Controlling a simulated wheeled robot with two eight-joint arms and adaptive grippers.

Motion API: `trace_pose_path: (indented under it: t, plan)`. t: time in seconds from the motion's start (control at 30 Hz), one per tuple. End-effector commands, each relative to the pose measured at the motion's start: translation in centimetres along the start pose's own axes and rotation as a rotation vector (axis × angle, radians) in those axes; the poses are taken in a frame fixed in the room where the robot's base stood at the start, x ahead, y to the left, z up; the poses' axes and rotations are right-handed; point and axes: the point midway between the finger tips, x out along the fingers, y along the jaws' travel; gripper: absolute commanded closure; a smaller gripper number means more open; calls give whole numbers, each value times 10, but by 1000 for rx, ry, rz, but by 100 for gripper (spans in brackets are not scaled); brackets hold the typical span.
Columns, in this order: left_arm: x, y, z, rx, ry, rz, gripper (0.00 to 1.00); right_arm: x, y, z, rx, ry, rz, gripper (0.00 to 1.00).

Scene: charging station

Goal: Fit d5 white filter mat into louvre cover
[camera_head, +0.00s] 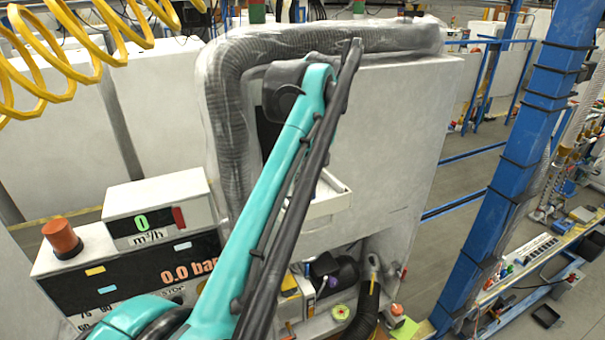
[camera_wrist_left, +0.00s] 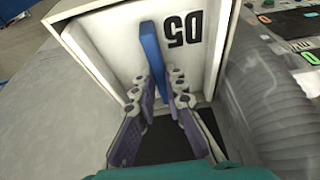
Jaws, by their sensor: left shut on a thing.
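In the left wrist view a white panel (camera_wrist_left: 190,62) marked D5, which I take for the white filter mat, sits inside a pale raised frame (camera_wrist_left: 92,62), likely the louvre cover. A blue tab (camera_wrist_left: 153,52) stands out from the panel. My left gripper (camera_wrist_left: 164,90) points at the panel, with its fingers closed on the blue tab's near end. I cannot tell whether the mat is fully seated. In the head view a white tray-like frame (camera_head: 325,202) sticks out from the cabinet, partly behind my teal arm. The left fingertips are hidden there. My right gripper is not in view.
A grey wrapped hose (camera_head: 228,120) runs down and across the white cabinet (camera_head: 385,125), close beside the frame. A meter box (camera_head: 160,215) with an orange-red knob stands at left. A cluttered shelf (camera_head: 345,312) lies below. A blue post (camera_head: 530,130) stands at right.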

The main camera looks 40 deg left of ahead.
Motion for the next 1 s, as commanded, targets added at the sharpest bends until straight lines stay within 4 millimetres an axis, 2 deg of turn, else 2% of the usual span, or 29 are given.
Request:
trace_pose_path:
  t: [0.07,0.1,0.17,0.2,0.57,0.67,1.0]
  plan:
    - [0,0,0,0,0,0,100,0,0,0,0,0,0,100]
    - [0,0,0,0,0,0,84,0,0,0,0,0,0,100]
    - [0,0,0,0,0,0,68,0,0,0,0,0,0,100]
    - [0,0,0,0,0,0,65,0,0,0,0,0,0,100]
    - [-5,0,0,0,0,0,65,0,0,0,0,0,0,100]
    - [-19,0,0,0,0,0,65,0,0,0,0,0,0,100]
    - [-91,0,0,1,0,0,65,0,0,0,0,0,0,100]
